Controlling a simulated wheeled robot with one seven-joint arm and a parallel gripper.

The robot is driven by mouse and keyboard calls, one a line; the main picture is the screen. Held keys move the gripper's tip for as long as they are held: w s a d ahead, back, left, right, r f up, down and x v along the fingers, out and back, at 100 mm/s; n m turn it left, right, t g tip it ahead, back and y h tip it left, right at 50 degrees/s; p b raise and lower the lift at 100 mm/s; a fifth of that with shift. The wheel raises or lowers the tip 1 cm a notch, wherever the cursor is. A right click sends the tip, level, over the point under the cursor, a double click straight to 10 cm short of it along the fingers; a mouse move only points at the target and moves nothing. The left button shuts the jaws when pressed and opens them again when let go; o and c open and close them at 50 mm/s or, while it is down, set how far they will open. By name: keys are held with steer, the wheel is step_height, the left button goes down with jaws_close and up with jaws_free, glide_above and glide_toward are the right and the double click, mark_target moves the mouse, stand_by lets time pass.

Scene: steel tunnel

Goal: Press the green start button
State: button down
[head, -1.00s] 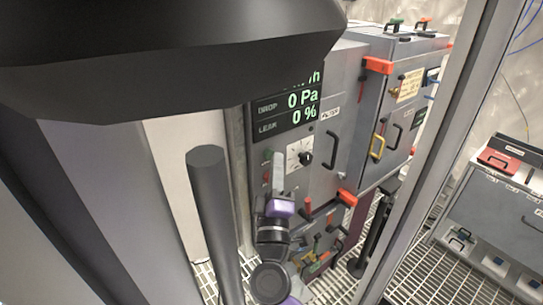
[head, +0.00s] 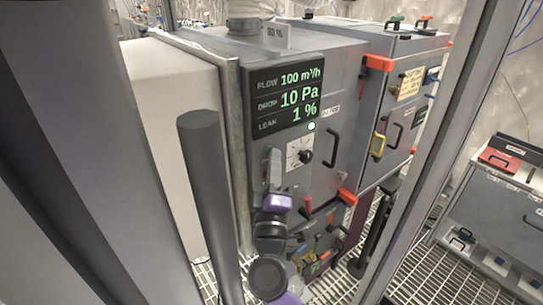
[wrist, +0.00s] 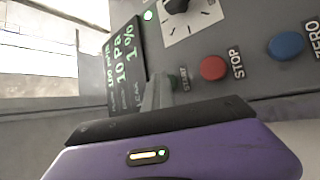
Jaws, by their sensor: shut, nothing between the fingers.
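The green start button is hidden behind my gripper's fingers in both views; its START label (wrist: 184,79) shows beside the fingers in the wrist view. My gripper (wrist: 158,80) is shut and empty, its fingertips at the panel by that label. In the head view, my gripper (head: 273,155) is at the grey cabinet's front (head: 262,147), below the display (head: 287,97). The display reads 100 m³/h, 10 Pa and 1 %. A small green lamp (head: 311,126) beside it is lit.
The red STOP button (wrist: 213,68) and blue ZERO button (wrist: 285,47) are close to the right of my fingers in the wrist view. A dial (head: 300,154) sits above the buttons. A grey frame post (head: 440,140) stands at the right.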

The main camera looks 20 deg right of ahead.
stand_by(0.4)
steer(key=shift+s, duration=0.3)
steer(key=s+d+b, duration=0.1)
steer(key=s+d, duration=0.1)
steer(key=s, duration=0.3)
steer(key=shift+s, duration=0.4)
stand_by(0.7)
